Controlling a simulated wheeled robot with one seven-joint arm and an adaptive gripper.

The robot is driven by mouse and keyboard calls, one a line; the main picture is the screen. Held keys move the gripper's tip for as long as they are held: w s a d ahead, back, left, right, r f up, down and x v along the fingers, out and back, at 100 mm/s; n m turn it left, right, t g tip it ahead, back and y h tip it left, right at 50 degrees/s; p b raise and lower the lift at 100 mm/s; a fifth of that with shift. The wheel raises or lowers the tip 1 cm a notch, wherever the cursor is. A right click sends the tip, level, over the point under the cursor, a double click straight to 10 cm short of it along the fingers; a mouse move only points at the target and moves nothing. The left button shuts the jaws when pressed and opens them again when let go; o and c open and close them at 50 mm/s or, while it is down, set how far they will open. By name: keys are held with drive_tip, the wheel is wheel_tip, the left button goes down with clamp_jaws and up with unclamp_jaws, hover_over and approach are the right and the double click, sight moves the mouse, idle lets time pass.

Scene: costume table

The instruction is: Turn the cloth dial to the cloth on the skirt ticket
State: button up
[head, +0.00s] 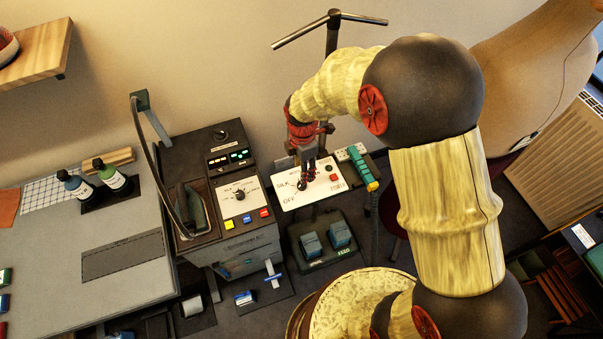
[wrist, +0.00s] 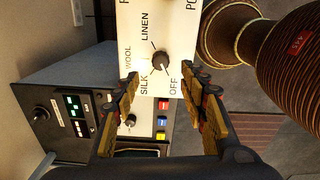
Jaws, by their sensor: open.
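The cloth dial is a small dark knob (wrist: 160,62) on a white panel (head: 312,184). In the wrist view, OFF, SILK, WOOL and LINEN are printed around it. Its pointer seems to lean toward OFF, but it is too small to be sure. My gripper (head: 306,181) is over the panel at the knob. In the wrist view my gripper (wrist: 160,74) has its fingers spread wide, one on each side of the knob, with nothing between them gripped. Whether they are level with the knob cannot be told. I cannot make out a skirt ticket with a readable cloth name.
A dark console (head: 222,195) with its own dial, green displays and coloured buttons stands left of the panel. Dark pedals (head: 326,240) lie below it. A teal bar (head: 363,170) is close on the right. A grey worktable (head: 110,250) with bottles stands at left.

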wheel_tip(320, 180, down, 8)
drive_tip(key=shift+f, duration=0.1)
idle(0.4)
drive_tip(key=c, duration=0.3)
drive_tip(key=c, duration=0.7)
clamp_jaws()
